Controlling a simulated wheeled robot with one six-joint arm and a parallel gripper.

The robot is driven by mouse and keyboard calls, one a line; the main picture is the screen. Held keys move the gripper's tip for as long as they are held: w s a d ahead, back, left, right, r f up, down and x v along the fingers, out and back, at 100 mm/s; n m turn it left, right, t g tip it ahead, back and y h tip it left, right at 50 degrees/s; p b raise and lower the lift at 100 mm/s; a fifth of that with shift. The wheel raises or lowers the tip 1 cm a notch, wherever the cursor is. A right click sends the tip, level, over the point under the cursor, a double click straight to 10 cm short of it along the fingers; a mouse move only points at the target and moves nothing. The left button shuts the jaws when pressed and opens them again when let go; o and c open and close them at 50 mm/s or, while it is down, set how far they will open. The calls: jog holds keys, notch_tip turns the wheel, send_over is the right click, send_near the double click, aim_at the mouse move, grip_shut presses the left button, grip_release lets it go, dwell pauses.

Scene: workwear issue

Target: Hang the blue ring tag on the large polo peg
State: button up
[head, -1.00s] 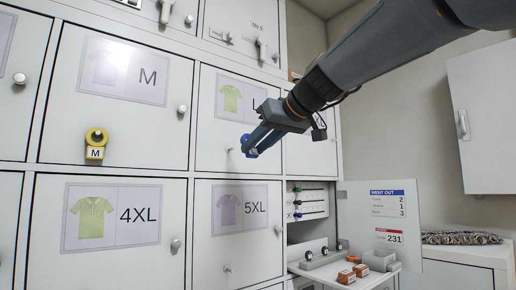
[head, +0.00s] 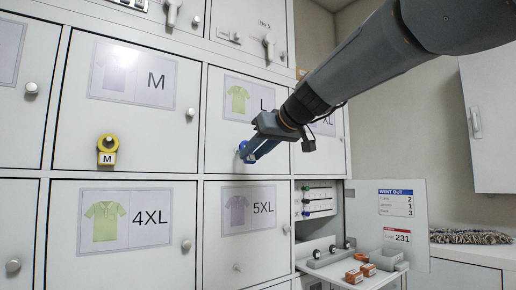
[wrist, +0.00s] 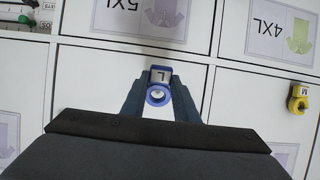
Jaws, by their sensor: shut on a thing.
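The blue ring tag (wrist: 161,77), marked L, is between the fingertips of my gripper (wrist: 160,100) in the wrist view. The pale round end of the large polo peg (wrist: 157,95) shows inside its ring. How far the ring is over the peg cannot be told. In the head view my gripper (head: 251,154) is shut on the tag (head: 243,148) at the front of the large polo door (head: 225,133), below its green polo picture. The gripper partly hides tag and peg there.
A yellow ring tag marked M (head: 107,148) hangs on the M door to the left. The 4XL door (head: 115,265) and 5XL door (head: 255,262) are below. An open compartment with a pull-out shelf (head: 340,268) stands at lower right.

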jog(key=shift+w+a+p, duration=0.7)
jog(key=shift+w+p, duration=0.2)
jog(key=shift+w, duration=0.05)
jog(key=shift+w+a+f+b, duration=0.3)
jog(key=shift+w+f+b, duration=0.1)
jog(key=shift+w, duration=0.15)
jog(key=shift+a, duration=0.1)
jog(key=o, duration=1.2)
jog(key=shift+b+v, duration=1.5)
jog(key=shift+v, duration=2.4)
